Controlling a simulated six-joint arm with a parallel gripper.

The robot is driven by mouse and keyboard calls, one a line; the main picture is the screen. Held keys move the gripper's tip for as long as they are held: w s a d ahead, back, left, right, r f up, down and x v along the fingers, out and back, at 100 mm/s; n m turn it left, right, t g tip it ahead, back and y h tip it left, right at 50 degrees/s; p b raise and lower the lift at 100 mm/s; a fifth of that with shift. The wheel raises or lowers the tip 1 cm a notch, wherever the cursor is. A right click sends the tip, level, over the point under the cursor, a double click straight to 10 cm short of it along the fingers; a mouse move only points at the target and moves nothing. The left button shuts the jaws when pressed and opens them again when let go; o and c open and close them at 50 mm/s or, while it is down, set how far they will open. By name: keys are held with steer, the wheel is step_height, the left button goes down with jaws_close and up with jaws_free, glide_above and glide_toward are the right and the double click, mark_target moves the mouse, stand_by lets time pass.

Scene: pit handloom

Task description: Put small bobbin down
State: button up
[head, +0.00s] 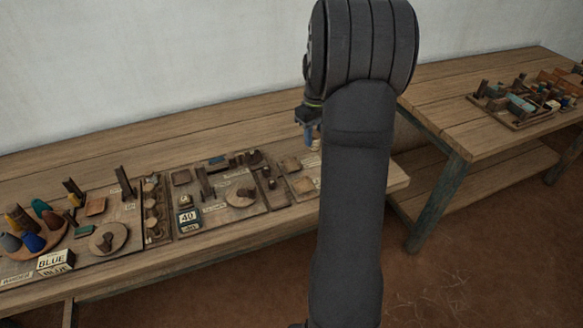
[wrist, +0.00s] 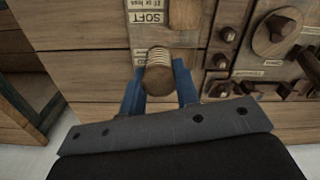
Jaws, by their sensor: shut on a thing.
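My gripper (wrist: 160,90) is shut on the small bobbin (wrist: 159,72) in the wrist view. The bobbin has a brown wooden end and pale winding, and sits between the two blue fingers. I cannot tell whether the bobbin touches the board. In the head view my gripper (head: 310,140) is at the right end of the near table, partly hidden by my arm, and a pale bit of the bobbin (head: 314,146) shows below it.
The near table (head: 250,115) holds several wooden boards with pegs, blocks and discs. A "BLUE" block (head: 55,261) and coloured cones (head: 33,242) stand at the left. A second table (head: 440,90) at the right carries a crowded tray (head: 510,121). Pegs stand close beside my gripper.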

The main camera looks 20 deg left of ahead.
steer(key=a+f, duration=0.4)
steer(key=a, duration=0.1)
steer(key=a+f, duration=0.2)
steer(key=f, duration=0.1)
steer(key=shift+w+a, duration=0.25)
steer(key=shift+w, duration=0.15)
steer(key=shift+f, duration=2.05)
steer(key=o, duration=1)
steer(key=shift+f, duration=0.15)
steer(key=shift+c, duration=0.2)
step_height(320, 180, up, 12)
steer(key=shift+r, duration=0.2)
